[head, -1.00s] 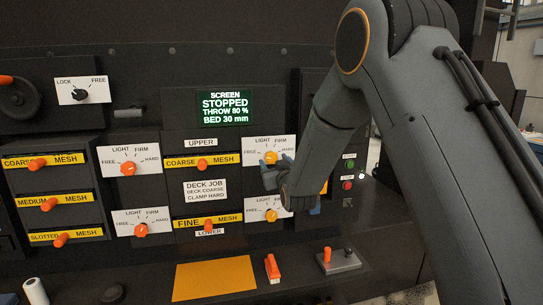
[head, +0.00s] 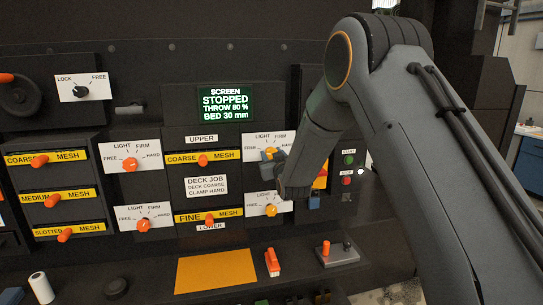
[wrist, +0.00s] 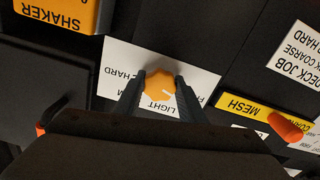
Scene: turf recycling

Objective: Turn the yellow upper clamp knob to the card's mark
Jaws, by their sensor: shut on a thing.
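The yellow upper clamp knob (head: 269,153) sits on its white dial card (head: 254,143) to the right of the upper coarse-mesh drawer. In the wrist view the knob (wrist: 160,87) lies between my gripper's two dark fingers, over the card (wrist: 116,62), which appears upside down. My gripper (wrist: 159,92) is shut on the knob. In the head view my gripper (head: 270,163) covers the knob's lower side and the right part of its card. Which mark the knob points at cannot be made out. The job card (head: 206,186) reads "DECK COARSE, CLAMP HARD".
The lower yellow knob (head: 270,210) is just below my gripper. Orange clamp knobs (head: 130,164) and drawer handles are to the left. Green and red buttons (head: 348,169) are to the right. The display (head: 226,104) reads "STOPPED". A ledge with an orange plate (head: 216,274) runs below.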

